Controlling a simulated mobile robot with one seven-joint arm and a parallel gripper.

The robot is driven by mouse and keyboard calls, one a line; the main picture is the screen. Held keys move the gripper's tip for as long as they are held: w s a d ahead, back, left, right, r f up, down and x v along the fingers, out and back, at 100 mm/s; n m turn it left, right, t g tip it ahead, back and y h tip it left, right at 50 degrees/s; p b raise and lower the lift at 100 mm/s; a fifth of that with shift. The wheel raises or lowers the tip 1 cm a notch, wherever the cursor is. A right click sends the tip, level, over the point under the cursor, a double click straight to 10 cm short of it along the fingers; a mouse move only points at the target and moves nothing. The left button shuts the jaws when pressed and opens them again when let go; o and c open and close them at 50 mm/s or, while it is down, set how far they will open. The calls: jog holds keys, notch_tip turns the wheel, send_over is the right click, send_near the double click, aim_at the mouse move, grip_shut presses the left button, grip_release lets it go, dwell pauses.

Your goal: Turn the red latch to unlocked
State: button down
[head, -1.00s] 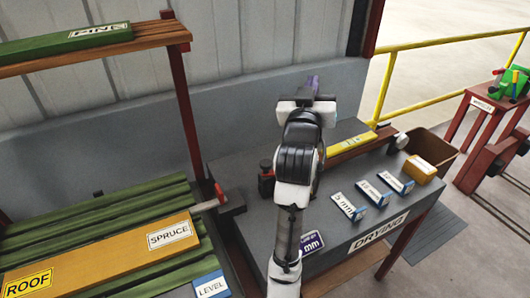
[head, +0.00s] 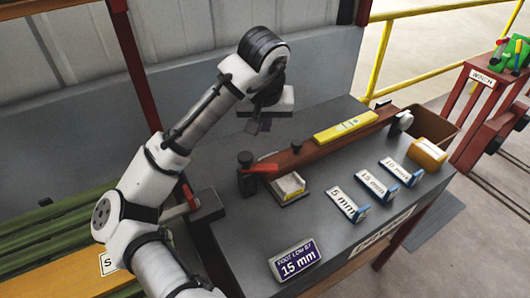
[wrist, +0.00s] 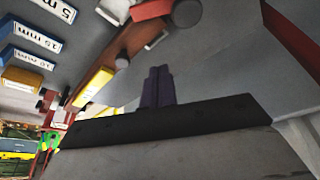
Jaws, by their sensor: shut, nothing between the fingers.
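A small red latch (head: 262,168) sticks out from a dark post at the left end of a long brown wooden bar (head: 305,153) on the grey bench. In the wrist view the red latch (wrist: 151,9) shows at the top, beside a dark round knob. My gripper (head: 264,126) is above the back of the bench, behind and apart from the latch. Its purple fingers (wrist: 157,88) are together and hold nothing. A second red handle (head: 190,197) sits on a dark block at the bench's left edge, partly beside my arm.
A yellow level (head: 345,128) lies on the bar. A small tray (head: 289,187) sits in front of it. Several size labels stand on the bench, including a purple 15 mm sign (head: 294,259). A grey wall (head: 200,110) rises behind.

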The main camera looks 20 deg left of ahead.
jog(key=x, duration=0.6)
jog(key=p+x, duration=0.1)
jog(key=x, duration=0.3)
jog(key=shift+a, duration=0.25)
jog(key=shift+s+f+p, duration=0.25)
jog(key=shift+f+p, duration=0.05)
jog(key=shift+p, duration=0.05)
jog(key=shift+s+d+f+p, duration=0.1)
jog(key=shift+s+d+p, duration=0.15)
jog(key=shift+s, duration=0.5)
jog(key=shift+s+d+f+p, duration=0.15)
jog(key=shift+s+d, duration=0.15)
jog(key=shift+s, duration=0.5)
jog(key=shift+r, duration=0.1)
jog(key=shift+w, duration=0.1)
jog(key=shift+s+r, duration=0.1)
jog(key=shift+s, duration=0.15)
jog(key=shift+w+d+m, duration=0.1)
jog(key=shift+m, duration=0.2)
